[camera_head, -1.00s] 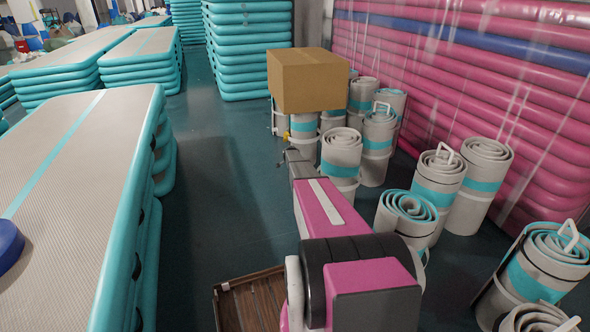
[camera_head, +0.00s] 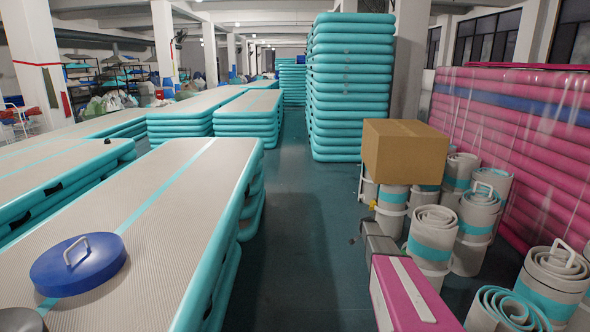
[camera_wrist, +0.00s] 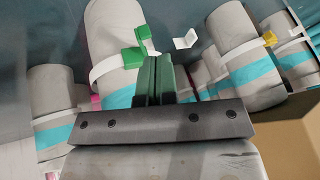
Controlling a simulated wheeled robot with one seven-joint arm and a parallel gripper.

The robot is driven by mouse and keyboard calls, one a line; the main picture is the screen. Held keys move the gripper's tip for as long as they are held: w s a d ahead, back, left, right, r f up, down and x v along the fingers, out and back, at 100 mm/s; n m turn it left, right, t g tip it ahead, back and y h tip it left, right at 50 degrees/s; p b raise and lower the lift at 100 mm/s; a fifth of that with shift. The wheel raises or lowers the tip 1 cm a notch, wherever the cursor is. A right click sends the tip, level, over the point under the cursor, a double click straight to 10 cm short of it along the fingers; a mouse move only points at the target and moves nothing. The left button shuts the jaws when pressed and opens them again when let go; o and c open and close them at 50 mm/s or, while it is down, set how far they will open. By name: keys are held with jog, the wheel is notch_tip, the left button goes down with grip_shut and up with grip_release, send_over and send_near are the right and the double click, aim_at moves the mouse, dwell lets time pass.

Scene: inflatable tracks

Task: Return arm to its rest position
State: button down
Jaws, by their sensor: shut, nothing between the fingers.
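My arm, pink and grey, shows at the lower right of the head view, reaching forward below the cardboard box (camera_head: 405,152). In the wrist view my gripper (camera_wrist: 158,62) has its green fingers together, with nothing held between them. Rolled grey mats with teal bands (camera_wrist: 115,32) lie beyond the fingers in that view. I cannot tell how far the fingertips are from them. In the head view the fingertips are too small to make out clearly.
The box sits on top of rolled mats (camera_head: 431,238) to the right. Inflatable tracks (camera_head: 120,215) with a blue disc (camera_head: 78,264) lie at left. A tall teal stack (camera_head: 351,85) and pink stack (camera_head: 520,140) stand behind. The floor aisle (camera_head: 300,200) between is clear.

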jog(key=s+a+r+n+g+y, duration=0.1)
jog(key=s+a+r+n, duration=0.3)
jog(key=s+a, duration=0.4)
jog(key=s+a+r+n+g+y, duration=0.1)
jog(key=s+a+r+n, duration=0.4)
jog(key=s, duration=1.7)
jog(key=s+a+r+n+g+y, duration=0.1)
jog(key=s+a+r+n+g, duration=0.1)
jog(key=s+a+r+n, duration=0.2)
jog(key=s+a+r, duration=0.3)
jog(key=s+a, duration=0.4)
jog(key=s, duration=0.4)
jog(key=shift+s+a+n+y, duration=0.2)
jog(key=shift+s+n+y, duration=0.1)
jog(key=shift+y, duration=0.1)
